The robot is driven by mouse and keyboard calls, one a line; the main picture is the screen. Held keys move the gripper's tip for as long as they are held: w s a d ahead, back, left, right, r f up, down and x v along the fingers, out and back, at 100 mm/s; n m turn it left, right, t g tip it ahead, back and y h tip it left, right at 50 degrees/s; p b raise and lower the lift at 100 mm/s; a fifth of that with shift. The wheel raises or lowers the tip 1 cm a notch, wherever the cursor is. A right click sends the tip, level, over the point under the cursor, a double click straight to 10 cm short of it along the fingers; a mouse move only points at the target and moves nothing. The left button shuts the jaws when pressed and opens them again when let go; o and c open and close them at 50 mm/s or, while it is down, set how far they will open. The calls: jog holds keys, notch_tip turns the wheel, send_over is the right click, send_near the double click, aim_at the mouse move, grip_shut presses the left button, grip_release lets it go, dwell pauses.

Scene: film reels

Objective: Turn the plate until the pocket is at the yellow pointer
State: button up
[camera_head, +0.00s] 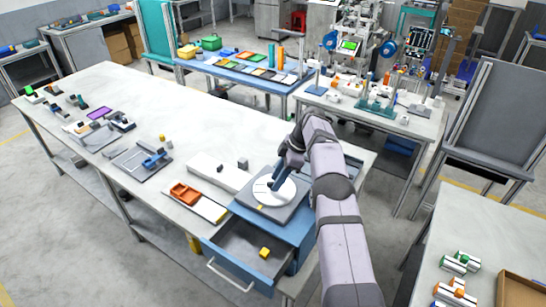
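A white round plate (286,193) lies on a dark square base at the front right of the long workbench. A small yellow mark (261,207), likely the pointer, shows at the plate's front edge. Whether the fingers are open or shut is too small to see. The plate's pocket cannot be made out clearly.
Below the plate, a blue cabinet has an open drawer (226,249) with a yellow block (264,252) inside. An orange tray (185,194) and a white box (219,172) stand left of the plate. The bench (200,110) behind is clear.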

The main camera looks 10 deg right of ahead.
jog(key=shift+f+m+b, duration=0.2)
jog(key=shift+m+b, duration=0.2)
jog(key=shift+b, duration=0.65)
